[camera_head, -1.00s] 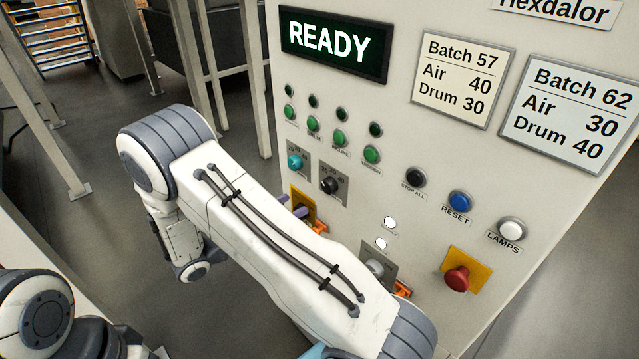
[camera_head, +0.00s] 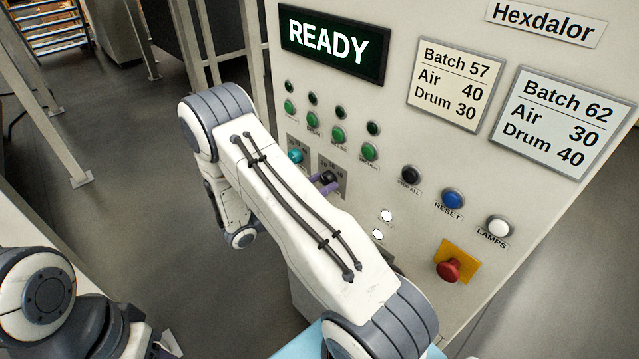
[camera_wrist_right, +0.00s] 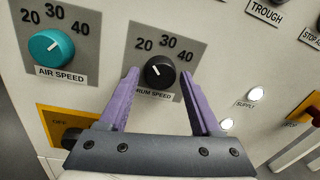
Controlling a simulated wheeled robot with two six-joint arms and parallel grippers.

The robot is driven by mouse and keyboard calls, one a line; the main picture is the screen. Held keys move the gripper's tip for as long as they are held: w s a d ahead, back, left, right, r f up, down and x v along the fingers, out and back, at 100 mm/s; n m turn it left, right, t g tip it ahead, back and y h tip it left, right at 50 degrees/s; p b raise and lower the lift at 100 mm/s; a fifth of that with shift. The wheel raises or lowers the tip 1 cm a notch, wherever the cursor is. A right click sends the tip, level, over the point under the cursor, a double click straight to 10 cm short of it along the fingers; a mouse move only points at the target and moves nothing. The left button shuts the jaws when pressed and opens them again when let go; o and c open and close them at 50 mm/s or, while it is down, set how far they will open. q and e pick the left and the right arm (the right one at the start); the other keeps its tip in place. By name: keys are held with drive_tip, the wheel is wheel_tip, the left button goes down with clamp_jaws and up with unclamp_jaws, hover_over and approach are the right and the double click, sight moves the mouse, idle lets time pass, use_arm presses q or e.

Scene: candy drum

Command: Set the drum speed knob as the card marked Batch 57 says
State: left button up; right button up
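The card marked Batch 57 (camera_head: 455,84) on the panel reads Air 40, Drum 30. The black drum speed knob (camera_head: 329,177) also shows in the right wrist view (camera_wrist_right: 160,72), with 20, 30 and 40 around it. Its white mark points up-left, toward 20. My right gripper (camera_wrist_right: 159,76) is open, its purple fingers on either side of the knob; I cannot tell whether they touch it. In the head view its fingers (camera_head: 324,183) are partly hidden by my arm. Only part of my left arm shows at lower left, not its gripper.
The teal air speed knob (camera_wrist_right: 50,47) is left of the drum knob. A yellow plate with a dark switch (camera_wrist_right: 70,128) sits below it. A red button (camera_head: 449,269) on a yellow plate is lower right. The display (camera_head: 333,45) reads READY. The Batch 62 card (camera_head: 562,122) is at right.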

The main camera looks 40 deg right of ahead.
clamp_jaws()
drive_tip(key=m+b, duration=0.4)
drive_tip(key=b, duration=0.1)
drive_tip(key=shift+f+m, duration=0.15)
drive_tip(key=shift+m, duration=0.25)
drive_tip(key=m+b, duration=0.2)
drive_tip(key=b, duration=0.1)
drive_tip(key=shift+m+y, duration=0.3)
drive_tip(key=shift+r+m+b, duration=0.25)
drive_tip(key=shift+m+b, duration=0.35)
